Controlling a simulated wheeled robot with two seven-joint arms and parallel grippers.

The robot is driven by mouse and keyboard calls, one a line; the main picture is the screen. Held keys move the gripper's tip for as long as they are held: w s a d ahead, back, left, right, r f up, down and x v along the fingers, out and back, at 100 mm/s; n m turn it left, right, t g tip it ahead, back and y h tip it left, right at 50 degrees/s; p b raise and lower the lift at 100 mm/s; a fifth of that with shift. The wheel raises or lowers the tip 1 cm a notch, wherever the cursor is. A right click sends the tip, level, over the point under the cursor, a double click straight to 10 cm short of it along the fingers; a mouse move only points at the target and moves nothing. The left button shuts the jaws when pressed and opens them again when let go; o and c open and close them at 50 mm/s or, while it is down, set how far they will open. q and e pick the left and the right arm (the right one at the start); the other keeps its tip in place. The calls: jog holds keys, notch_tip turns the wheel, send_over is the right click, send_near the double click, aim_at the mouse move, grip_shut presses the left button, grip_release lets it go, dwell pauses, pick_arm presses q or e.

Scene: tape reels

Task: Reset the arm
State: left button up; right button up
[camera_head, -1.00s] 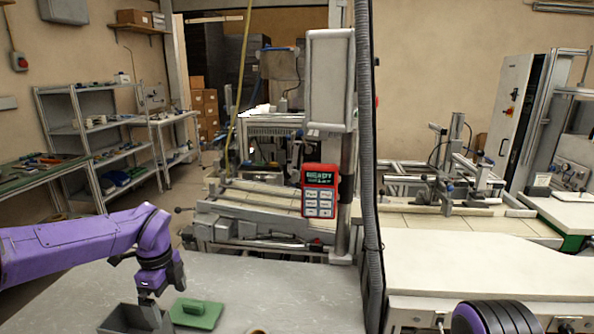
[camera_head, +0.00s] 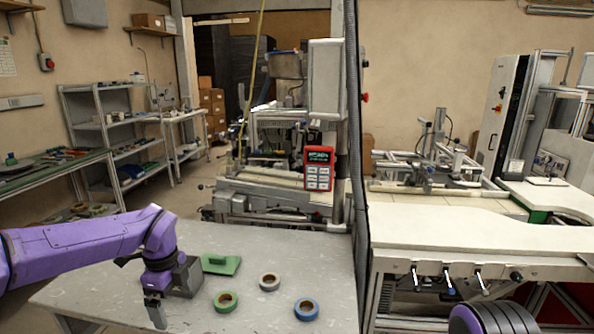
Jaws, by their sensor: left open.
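My left arm is purple and comes in from the left. Its dark gripper (camera_head: 155,311) points down near the table's front left, in front of the grey open box (camera_head: 186,279). The jaws are open, and I see nothing between them. A green tape reel (camera_head: 226,301), a grey tape reel (camera_head: 269,282) and a blue tape reel (camera_head: 306,309) lie flat and apart to the right of the gripper. A purple and black part of my right arm shows at the bottom right. Its gripper is out of view.
A white workbench (camera_head: 470,231) stands at the right, past a dark vertical post. A red control panel (camera_head: 319,168) hangs behind the table.

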pick_arm(q)
jog(key=s+a+f+m+t+y, duration=0.1)
jog(key=s+f+m+t+y, duration=0.25)
jog(key=f+m, duration=0.85)
jog(key=s+a+f+m+t+y, duration=0.25)
jog(key=s+f+m, duration=0.35)
jog(key=m, duration=1.3)
jog(key=s+f+m+g+h, duration=0.1)
jog(key=s+f+m, duration=0.3)
jog(key=s, duration=0.4)
jog(key=s+f+m+g, duration=0.1)
jog(key=s+f+m, duration=0.3)
jog(key=s, duration=0.5)
jog(key=s+d+f+m+h, duration=0.1)
jog(key=s+f+m, duration=0.3)
jog(key=s+m, duration=0.2)
jog(key=s, duration=0.2)
jog(key=shift+s+f+m+g+h, duration=0.2)
jog(key=shift+s+m+g+h, duration=0.1)
jog(key=shift+s+m+g, duration=0.1)
